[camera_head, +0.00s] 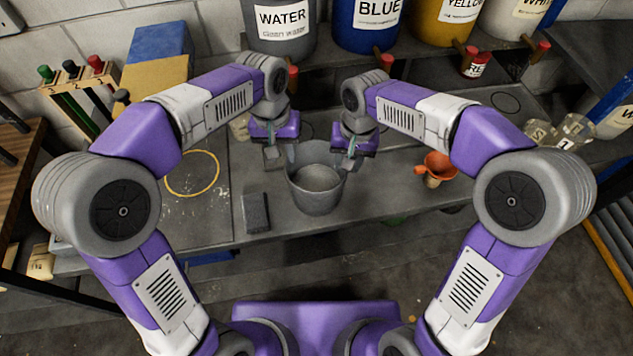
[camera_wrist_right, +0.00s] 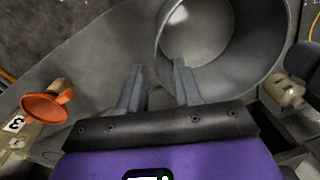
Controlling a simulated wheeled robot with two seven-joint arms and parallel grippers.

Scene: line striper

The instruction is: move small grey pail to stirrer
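The small grey pail (camera_head: 316,190) stands upright on the grey bench between my two grippers, its open mouth facing up. My left gripper (camera_head: 279,154) is at the left side of its rim; its fingers look apart. My right gripper (camera_head: 350,158) is at the right side of the rim. In the right wrist view, the right gripper (camera_wrist_right: 160,88) has its fingers spread, one over the inside of the pail (camera_wrist_right: 235,50) and one outside the wall. I cannot tell whether the fingers touch the wall. I cannot pick out the stirrer with certainty.
An orange funnel (camera_head: 438,166) stands right of the pail. A dark block (camera_head: 256,212) lies left of it, near the front edge. A yellow ring (camera_head: 218,172) marks clear bench further left. Large labelled paint containers (camera_head: 366,22) with red taps line the back.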

